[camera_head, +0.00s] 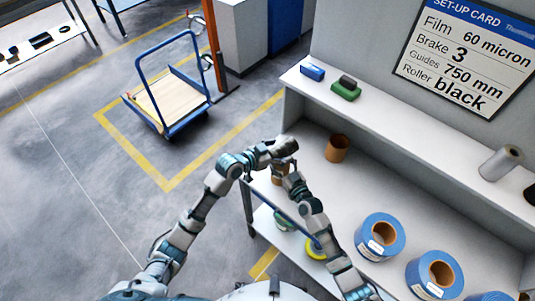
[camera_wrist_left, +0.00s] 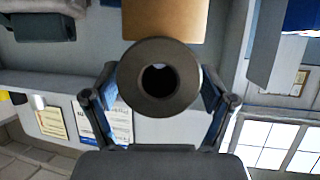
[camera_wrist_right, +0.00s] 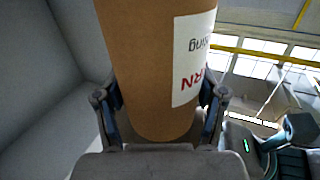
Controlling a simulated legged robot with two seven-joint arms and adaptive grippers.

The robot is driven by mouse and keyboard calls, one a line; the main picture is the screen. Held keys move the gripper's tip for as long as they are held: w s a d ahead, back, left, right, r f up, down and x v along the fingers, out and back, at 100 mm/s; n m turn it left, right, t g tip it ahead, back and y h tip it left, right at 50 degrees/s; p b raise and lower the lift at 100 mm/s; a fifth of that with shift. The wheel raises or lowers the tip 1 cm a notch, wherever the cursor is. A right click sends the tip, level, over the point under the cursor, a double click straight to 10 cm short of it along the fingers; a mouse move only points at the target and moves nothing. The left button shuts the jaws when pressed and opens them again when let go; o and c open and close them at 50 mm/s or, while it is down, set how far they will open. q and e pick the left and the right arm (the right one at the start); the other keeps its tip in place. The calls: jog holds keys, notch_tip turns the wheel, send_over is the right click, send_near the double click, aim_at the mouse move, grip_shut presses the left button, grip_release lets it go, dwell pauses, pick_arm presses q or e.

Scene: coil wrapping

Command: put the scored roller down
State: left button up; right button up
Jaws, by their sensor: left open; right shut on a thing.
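A brown roller (camera_wrist_right: 150,70) with a white label is in my right gripper (camera_wrist_right: 160,110); the label's partial red and black lettering is upside down. I take it for the scored roller; no scoring is visible. My right gripper is shut on it. In the head view the roller (camera_head: 278,174) is partly hidden by my arms, near the bench's left end. My left gripper (camera_head: 287,150) is open close above it. In the left wrist view a dark round end with a hole (camera_wrist_left: 160,100) shows between the left fingers, with a brown surface (camera_wrist_left: 165,18) behind; I cannot tell whether they touch.
A brown core (camera_head: 337,150) stands on the white bench (camera_head: 375,195). Blue rolls (camera_head: 380,237) sit nearer the front right. The raised shelf (camera_head: 385,118) holds a green-and-black block (camera_head: 346,89) and a grey roller (camera_head: 499,163). A blue cart (camera_head: 172,95) stands on the floor.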

pick_arm(q)
jog(key=v, duration=1)
jog(key=shift+s+a, duration=0.15)
jog(key=shift+s, duration=0.15)
jog(key=shift+f, duration=0.15)
